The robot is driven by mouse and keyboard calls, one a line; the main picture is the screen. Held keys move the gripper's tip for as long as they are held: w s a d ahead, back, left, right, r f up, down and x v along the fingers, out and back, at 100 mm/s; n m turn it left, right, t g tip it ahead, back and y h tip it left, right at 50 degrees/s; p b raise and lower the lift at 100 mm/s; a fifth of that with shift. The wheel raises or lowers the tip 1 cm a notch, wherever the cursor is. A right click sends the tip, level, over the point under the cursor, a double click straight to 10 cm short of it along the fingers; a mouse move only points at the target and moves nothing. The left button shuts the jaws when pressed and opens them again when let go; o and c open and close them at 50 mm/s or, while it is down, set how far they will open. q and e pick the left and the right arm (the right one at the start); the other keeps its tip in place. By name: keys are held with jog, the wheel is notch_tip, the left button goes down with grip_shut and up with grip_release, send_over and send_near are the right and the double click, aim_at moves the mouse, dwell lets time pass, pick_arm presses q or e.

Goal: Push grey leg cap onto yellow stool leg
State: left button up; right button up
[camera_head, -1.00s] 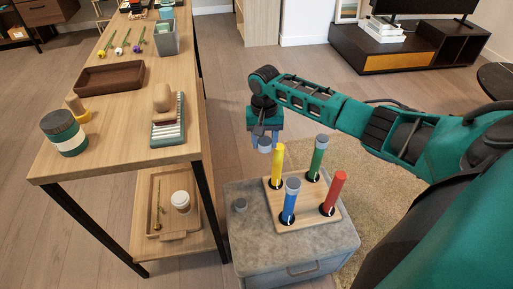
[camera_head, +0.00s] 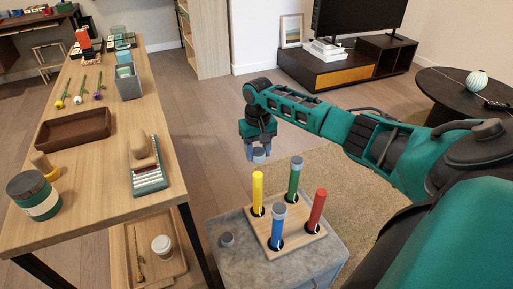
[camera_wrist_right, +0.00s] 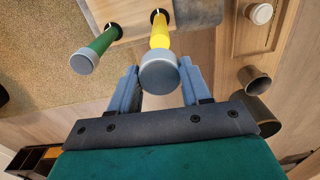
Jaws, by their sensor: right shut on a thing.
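My right gripper (camera_head: 259,153) points down, shut on a grey leg cap (camera_head: 259,156). The right wrist view shows the cap (camera_wrist_right: 159,73) between the fingertips of the right gripper (camera_wrist_right: 159,80). The yellow stool leg (camera_head: 258,192) stands upright in the wooden board with its top bare. In the head view the cap is just above its top, with a small gap. In the wrist view the yellow leg (camera_wrist_right: 160,32) runs behind the cap, which hides its end. My left gripper is not in view.
The wooden board (camera_head: 283,244) lies on a grey block (camera_head: 325,262). Green (camera_head: 294,182) and blue (camera_head: 278,230) legs wear grey caps; the red leg (camera_head: 317,211) is bare. A cluttered wooden table (camera_head: 95,190) stands left.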

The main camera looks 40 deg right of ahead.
aim_at(258, 174)
jog(key=shift+r+p, duration=0.2)
jog(key=shift+p, duration=0.6)
jog(key=shift+f+b, duration=0.95)
jog(key=shift+f, duration=0.6)
jog(key=shift+f+b, duration=0.4)
jog(key=shift+f, duration=0.4)
jog(key=shift+f+b, duration=0.45)
jog(key=shift+f, duration=0.6)
jog(key=shift+f, duration=0.1)
jog(key=shift+p, duration=0.6)
